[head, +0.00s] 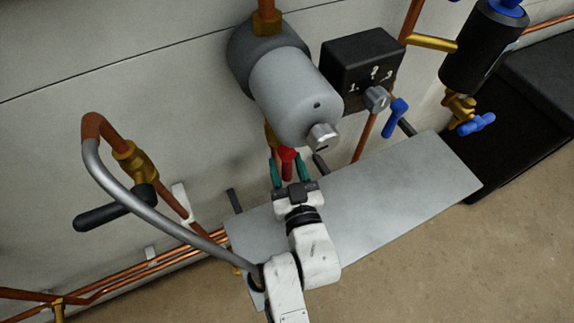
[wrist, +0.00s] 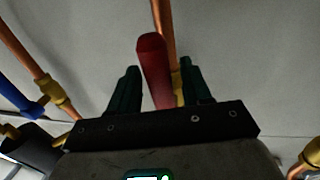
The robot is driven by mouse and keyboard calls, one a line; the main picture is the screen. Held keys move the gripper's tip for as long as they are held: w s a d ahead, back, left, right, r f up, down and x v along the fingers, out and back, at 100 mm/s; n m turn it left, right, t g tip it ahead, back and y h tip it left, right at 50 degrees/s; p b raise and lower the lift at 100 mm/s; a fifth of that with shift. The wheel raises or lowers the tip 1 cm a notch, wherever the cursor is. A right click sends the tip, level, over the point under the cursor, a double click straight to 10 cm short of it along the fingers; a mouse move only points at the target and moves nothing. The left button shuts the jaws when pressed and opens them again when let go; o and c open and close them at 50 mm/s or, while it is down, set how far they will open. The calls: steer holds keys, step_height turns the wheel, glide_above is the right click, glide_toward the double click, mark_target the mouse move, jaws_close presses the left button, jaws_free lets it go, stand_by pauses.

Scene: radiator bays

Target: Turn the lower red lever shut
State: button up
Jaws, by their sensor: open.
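The red lever (head: 287,156) shows in the head view just below a grey cylinder, on a copper pipe, with only part of it visible. In the wrist view the red lever (wrist: 153,70) stands up between the two green fingers of my gripper (wrist: 155,85). My gripper is open, with one finger on each side of the lever. In the head view my gripper (head: 288,170) reaches up at the lever from below. I cannot tell whether either finger touches the lever. The lever's lower part is hidden behind the gripper body in the wrist view.
A grey cylinder (head: 293,93) hangs just above my gripper. A metal shelf (head: 400,205) lies below and to the right. A black-handled valve (head: 115,208) is at left. A dark box with a numbered dial (head: 360,62) and blue levers (head: 397,112) are at right.

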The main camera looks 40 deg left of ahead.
jaws_close()
stand_by(0.3)
